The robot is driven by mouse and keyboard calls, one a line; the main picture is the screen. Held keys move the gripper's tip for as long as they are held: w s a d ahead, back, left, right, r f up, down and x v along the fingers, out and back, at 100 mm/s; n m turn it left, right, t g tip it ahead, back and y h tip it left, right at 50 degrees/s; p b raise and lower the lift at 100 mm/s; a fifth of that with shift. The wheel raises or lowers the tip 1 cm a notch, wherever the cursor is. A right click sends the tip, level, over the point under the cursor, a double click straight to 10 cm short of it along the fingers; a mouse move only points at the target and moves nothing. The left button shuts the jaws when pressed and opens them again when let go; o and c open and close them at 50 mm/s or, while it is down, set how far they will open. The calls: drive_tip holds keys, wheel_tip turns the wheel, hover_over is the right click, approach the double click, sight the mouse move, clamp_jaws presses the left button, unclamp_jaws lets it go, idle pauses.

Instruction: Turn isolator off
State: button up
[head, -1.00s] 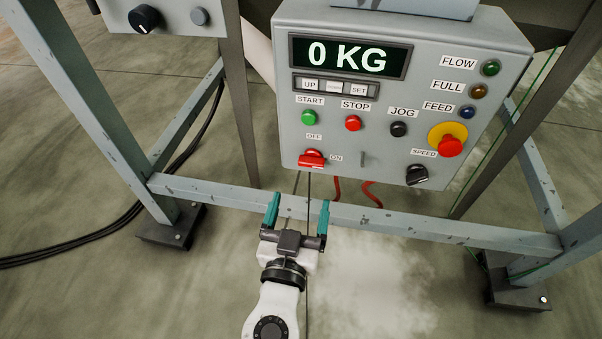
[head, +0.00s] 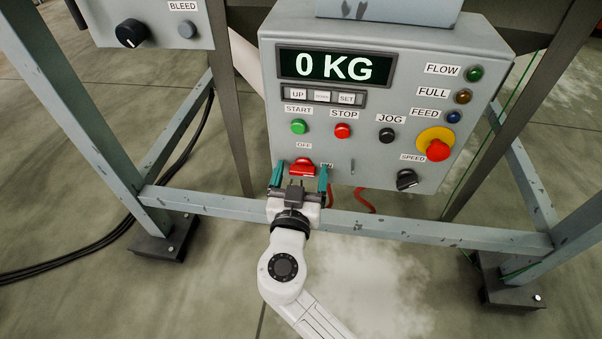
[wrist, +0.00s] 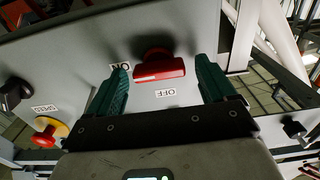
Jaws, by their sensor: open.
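The isolator is a red rotary handle (head: 303,168) low on the grey control box (head: 420,75). It lies roughly crosswise, towards the ON label at its right; the OFF label (head: 303,145) is above it. My gripper (head: 301,174) is open, its two teal fingers to the left and right of the handle. In the wrist view the red handle (wrist: 160,69) shows between the fingers, with gaps on both sides. I cannot tell how far the fingertips are from the panel. The right finger partly covers the ON label in the head view.
A green START button (head: 298,127), red STOP button (head: 342,131) and black JOG knob (head: 387,135) sit above the handle. A red emergency button (head: 438,150) and SPEED knob (head: 407,180) are to the right. A grey frame beam (head: 430,232) runs below the box.

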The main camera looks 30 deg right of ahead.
drive_tip(key=shift+c, duration=0.4)
drive_tip(key=c, duration=1)
drive_tip(key=n+b, duration=0.1)
drive_tip(key=n, duration=0.3)
drive_tip(key=shift+a+n, duration=0.15)
drive_tip(key=shift+n, duration=0.15)
drive_tip(key=n, duration=0.4)
drive_tip(key=shift+w+n, duration=0.1)
drive_tip(key=shift+n, duration=0.2)
drive_tip(key=n+p, duration=0.2)
drive_tip(key=n, duration=0.3)
drive_tip(key=shift+a+f, duration=0.1)
drive_tip(key=shift+f+n+p, duration=0.15)
drive_tip(key=shift+n+p, duration=0.65)
drive_tip(key=shift+n, duration=1.1)
